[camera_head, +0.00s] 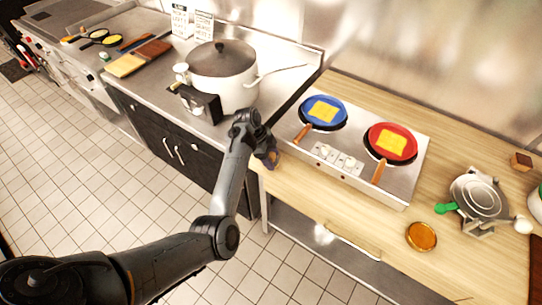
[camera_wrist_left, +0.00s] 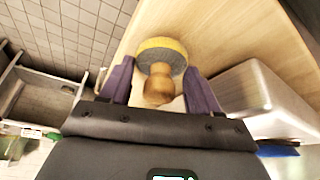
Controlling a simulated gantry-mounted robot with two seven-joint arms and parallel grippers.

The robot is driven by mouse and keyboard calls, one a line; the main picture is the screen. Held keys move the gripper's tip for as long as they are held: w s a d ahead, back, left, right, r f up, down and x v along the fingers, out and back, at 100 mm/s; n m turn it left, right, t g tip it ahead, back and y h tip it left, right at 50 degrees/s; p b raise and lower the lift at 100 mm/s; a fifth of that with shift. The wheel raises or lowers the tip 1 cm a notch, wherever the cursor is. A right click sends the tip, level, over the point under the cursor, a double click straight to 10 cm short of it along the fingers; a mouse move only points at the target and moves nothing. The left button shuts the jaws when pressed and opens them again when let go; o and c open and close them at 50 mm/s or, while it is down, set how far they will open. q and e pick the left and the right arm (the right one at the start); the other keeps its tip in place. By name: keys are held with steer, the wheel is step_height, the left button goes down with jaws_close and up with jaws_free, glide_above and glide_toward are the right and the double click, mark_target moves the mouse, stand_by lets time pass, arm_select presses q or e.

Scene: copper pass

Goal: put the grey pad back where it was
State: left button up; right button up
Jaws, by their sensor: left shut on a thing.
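The grey pad (camera_wrist_left: 163,57) is a round disc with a grey face, a yellow rim and a wooden knob (camera_wrist_left: 158,88). My left gripper (camera_wrist_left: 160,92) is shut on it, with the knob between its two fingers. In the head view my left gripper (camera_head: 268,154) is at the left front edge of the wooden counter, beside the burner unit. The pad is mostly hidden there by the gripper. Whether the pad touches the counter I cannot tell. My right gripper is not in view.
A steel burner unit (camera_head: 345,174) holds a blue pan (camera_head: 333,103) and a red pan (camera_head: 405,131), each with a yellow square inside. A round press with a green handle (camera_head: 480,197) and an amber dish (camera_head: 421,236) stand right. A large pot (camera_head: 222,78) is on the left counter.

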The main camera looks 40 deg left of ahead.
arm_select(q)
steer(key=shift+f, duration=0.1)
steer(key=o, duration=1.1)
steer(key=shift+o, duration=0.2)
